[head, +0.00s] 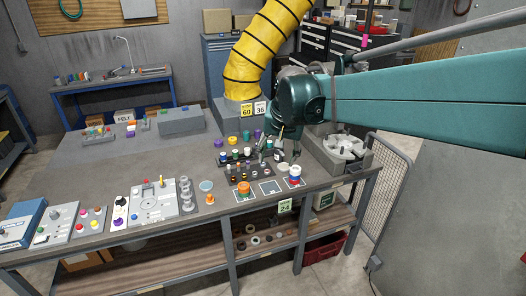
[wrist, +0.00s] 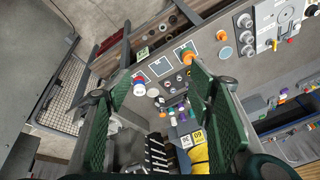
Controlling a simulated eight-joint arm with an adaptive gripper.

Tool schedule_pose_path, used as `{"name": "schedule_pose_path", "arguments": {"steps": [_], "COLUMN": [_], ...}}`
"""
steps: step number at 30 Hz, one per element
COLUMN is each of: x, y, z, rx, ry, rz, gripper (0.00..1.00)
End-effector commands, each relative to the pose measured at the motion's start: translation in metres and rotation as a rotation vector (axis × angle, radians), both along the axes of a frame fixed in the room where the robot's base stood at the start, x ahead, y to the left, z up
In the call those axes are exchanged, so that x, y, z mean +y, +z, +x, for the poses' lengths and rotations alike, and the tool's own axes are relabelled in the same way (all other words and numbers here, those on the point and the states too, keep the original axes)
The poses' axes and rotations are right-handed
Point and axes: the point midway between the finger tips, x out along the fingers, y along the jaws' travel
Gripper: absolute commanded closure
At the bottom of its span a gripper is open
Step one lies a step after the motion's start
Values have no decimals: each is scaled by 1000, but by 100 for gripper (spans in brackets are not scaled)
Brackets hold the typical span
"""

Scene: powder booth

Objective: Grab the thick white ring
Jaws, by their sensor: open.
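My gripper (head: 280,153) hangs open above the right front part of the workbench. In the wrist view, its two green fingers (wrist: 158,76) stand wide apart with nothing between their tips. A small stack of coloured rings (head: 294,176), with red, blue and white bands, stands near the bench's front edge, below and right of my gripper. The stack also shows beside the left finger in the wrist view (wrist: 138,83). A separate round white piece (wrist: 152,93) lies beside it, between the fingers in the picture but farther off. I cannot tell which white piece is the thick ring.
Dark racks of small coloured parts (head: 240,172) stand left of the stack. A grey fixture with a pale round part (head: 345,147) stands to the right. A yellow duct (head: 262,50) rises behind.

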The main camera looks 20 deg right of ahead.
Motion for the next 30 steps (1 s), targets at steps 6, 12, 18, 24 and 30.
{"name": "schedule_pose_path", "arguments": {"steps": [6,12,18,24,30], "x": [-20,-38,-58,-79,-101], "y": [-7,-17,-31,-48,-69], "z": [38,70,102,132,161], "rx": [33,63,93,123,153], "ry": [-81,-156,-232,-307,-384], "rz": [27,50,73,93,113], "gripper": [48,48,48,48,48]}}
